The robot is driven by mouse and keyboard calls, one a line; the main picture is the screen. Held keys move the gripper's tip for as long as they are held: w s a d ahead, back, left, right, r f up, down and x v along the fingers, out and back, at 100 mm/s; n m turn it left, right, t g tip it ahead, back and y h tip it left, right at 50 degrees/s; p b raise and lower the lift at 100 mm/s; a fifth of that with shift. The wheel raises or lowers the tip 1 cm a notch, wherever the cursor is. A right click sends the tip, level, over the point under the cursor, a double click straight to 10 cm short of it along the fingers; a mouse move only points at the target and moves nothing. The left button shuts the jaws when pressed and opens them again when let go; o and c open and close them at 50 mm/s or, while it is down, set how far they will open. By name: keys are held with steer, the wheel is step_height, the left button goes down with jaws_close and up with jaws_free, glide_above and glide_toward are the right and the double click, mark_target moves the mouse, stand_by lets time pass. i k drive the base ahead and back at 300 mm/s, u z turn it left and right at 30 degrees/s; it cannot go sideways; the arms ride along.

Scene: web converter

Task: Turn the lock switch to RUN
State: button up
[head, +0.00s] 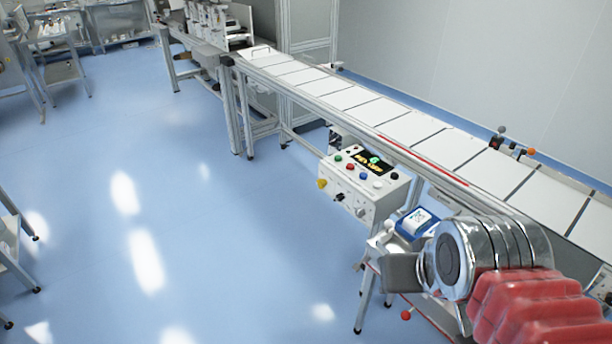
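A white control box (364,180) hangs at the near side of the conveyor, right of the picture's middle. Its sloped top has a small lit display and several coloured buttons.
The long conveyor (355,98) with white panels runs from back left to front right, above and behind the box. A blue-framed device (417,222) sits right of the box. A red ball knob (406,315) is low down.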

mark_target(321, 184)
steer(key=u, duration=0.6)
steer(key=i, duration=1)
steer(key=u, duration=0.6)
